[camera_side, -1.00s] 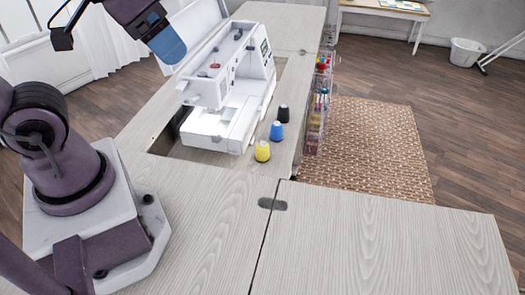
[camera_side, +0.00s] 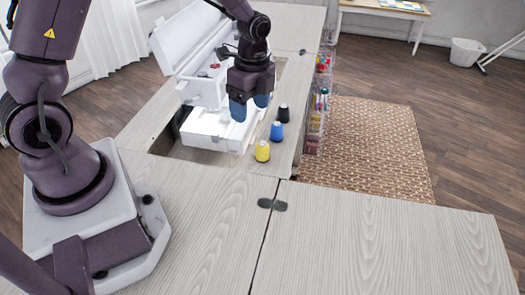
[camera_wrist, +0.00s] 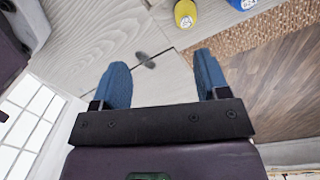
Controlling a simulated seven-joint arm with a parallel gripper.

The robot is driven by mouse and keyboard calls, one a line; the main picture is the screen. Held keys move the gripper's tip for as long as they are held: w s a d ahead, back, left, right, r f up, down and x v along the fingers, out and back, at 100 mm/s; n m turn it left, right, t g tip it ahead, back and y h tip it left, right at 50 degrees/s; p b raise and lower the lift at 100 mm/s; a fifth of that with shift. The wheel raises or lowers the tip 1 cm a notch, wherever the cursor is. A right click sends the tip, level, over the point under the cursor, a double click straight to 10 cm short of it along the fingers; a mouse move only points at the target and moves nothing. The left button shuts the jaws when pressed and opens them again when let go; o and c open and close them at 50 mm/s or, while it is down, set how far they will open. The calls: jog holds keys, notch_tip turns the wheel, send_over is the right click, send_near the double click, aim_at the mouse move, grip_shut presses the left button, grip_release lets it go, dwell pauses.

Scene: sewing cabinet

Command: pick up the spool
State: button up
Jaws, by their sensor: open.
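Three spools stand upright in a row on the cabinet top, right of the sewing machine (camera_side: 212,124): a yellow spool (camera_side: 262,151) nearest the camera, a blue spool (camera_side: 277,131) in the middle and a black spool (camera_side: 283,114) farthest. My gripper (camera_side: 250,108) is open and empty, with blue fingers pointing down, above and left of the blue and black spools and in front of the machine. In the wrist view, the yellow spool (camera_wrist: 185,13) and part of the blue spool (camera_wrist: 241,3) show at the top edge, beyond the open fingers (camera_wrist: 165,82). The black spool is out of that view.
The sewing machine sits in a cabinet recess. A clear rack of coloured items (camera_side: 318,112) hangs at the cabinet's right edge. The near cabinet top (camera_side: 380,245) is clear, with a hinge (camera_side: 272,204) at its seam. A woven rug (camera_side: 365,150) lies on the floor.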

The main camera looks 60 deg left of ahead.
aim_at(262, 147)
jog(key=w+f+m, duration=0.1)
jog(key=f+m, duration=0.1)
jog(key=f, duration=0.2)
jog(key=w+f+m, duration=0.1)
jog(key=f+m, duration=0.2)
jog(key=f, duration=0.2)
jog(key=w+f+m, duration=0.1)
jog(key=f+m, duration=0.1)
jog(key=f, duration=0.2)
jog(key=shift+f+m+t, duration=0.3)
jog(key=shift+f+t, duration=0.05)
jog(key=shift+t, duration=0.05)
jog(key=c, duration=1)
